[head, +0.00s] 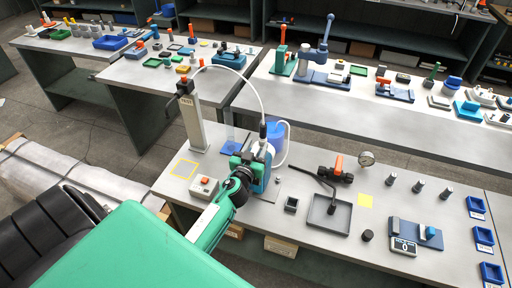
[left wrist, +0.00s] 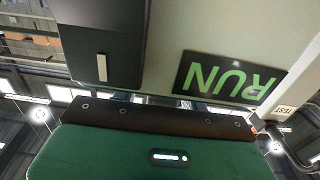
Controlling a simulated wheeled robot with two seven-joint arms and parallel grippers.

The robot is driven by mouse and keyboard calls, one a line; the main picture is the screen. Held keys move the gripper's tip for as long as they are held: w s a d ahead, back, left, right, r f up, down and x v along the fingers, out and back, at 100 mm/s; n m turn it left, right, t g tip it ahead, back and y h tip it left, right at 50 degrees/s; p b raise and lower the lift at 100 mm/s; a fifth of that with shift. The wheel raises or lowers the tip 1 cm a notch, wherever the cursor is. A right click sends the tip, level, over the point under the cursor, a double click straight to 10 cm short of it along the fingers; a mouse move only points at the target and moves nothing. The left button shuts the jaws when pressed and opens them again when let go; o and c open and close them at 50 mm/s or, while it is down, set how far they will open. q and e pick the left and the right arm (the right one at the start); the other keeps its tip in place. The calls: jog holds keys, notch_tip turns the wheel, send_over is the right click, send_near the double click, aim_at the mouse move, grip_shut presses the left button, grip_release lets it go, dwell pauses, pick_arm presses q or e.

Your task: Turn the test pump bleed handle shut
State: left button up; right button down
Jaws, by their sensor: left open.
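My left gripper (head: 262,165) is open, at the end of the green arm over the near bench. No object shows clearly between its fingers; the gripper partly hides what is behind it. To its right, apart from it, a black fitting (head: 327,174) carries an orange handle (head: 338,164), which stands up from it. A round gauge (head: 367,158) is beside this fitting. I cannot tell for certain which orange part is the bleed handle. My right gripper is not in view.
A pale hose (head: 250,87) arches from the post towards the gripper, near a blue container (head: 278,135). A shallow grey tray (head: 328,214) lies in front of the fitting. In the left wrist view, a RUN display (left wrist: 228,78) and a post labelled TEST (left wrist: 290,100) show close by.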

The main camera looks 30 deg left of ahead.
pick_arm(q)
grip_shut()
